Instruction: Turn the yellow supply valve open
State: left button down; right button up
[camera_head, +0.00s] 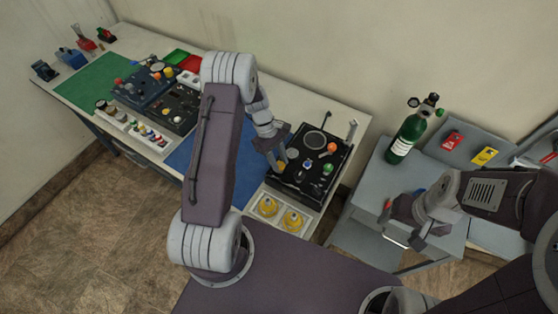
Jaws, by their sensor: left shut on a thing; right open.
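The black oxygen trainer panel (303,192) lies on the right part of the workbench. It carries a round dial (315,140), an orange knob (331,147) and a green knob (327,168). My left gripper (279,164) reaches down to the panel's left side. It is shut on a small yellowish part there, which looks like the yellow supply valve, mostly hidden by the fingers. How far the valve is turned cannot be seen. My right gripper (402,232) is open and empty, above the grey stand right of the bench.
Two yellow domed parts (268,206) sit in a white tray in front of the panel. A green oxygen cylinder (404,139) stands on the grey stand (368,185). Other panels (180,108) and a green mat (93,83) are at the left. A blue mat (181,156) lies partly behind my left arm.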

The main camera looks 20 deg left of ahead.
pick_arm(q)
jog(key=c, duration=1.1)
grip_release()
jog(key=shift+o, duration=0.2)
jog(key=shift+r, duration=0.1)
jog(key=b+v, duration=0.2)
jog(key=v, duration=0.7)
